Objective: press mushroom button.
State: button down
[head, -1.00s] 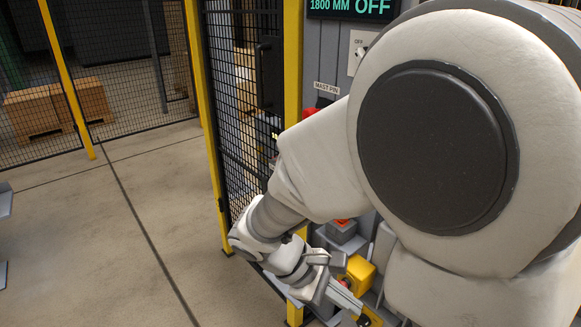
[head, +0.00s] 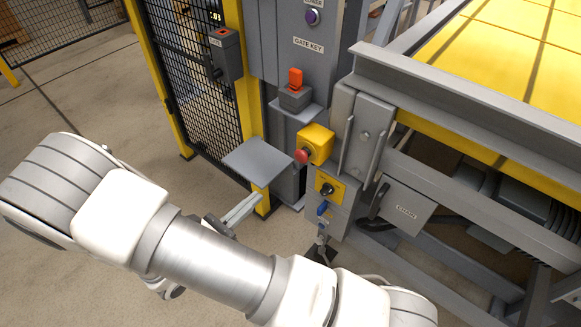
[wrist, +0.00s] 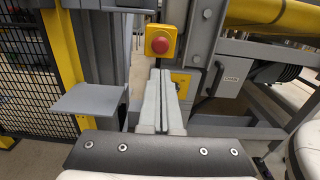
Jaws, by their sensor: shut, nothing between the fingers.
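The red mushroom button (head: 302,156) sticks out of the left face of a yellow box (head: 318,142) on a grey post. In the wrist view the button (wrist: 160,45) faces me on its yellow box (wrist: 161,33), just above and beyond my fingertips. My gripper (head: 259,198) is shut and empty, with its fingers pointing toward the post. In the wrist view the two fingers (wrist: 160,72) lie side by side. The fingertips are apart from the button, lower and to its left in the head view.
A small grey shelf (head: 258,160) stands left of the button. Below the button is a yellow switch plate (head: 327,188) with a black knob. A mesh fence (head: 197,80) stands left, and a frame with a yellow deck (head: 500,60) stands right.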

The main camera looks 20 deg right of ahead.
jog(key=b, duration=0.2)
send_near(299, 159)
jog(key=x, duration=0.5)
jog(key=shift+w+d, duration=0.1)
jog(key=shift+b+x, duration=0.3)
jog(key=shift+x, duration=0.5)
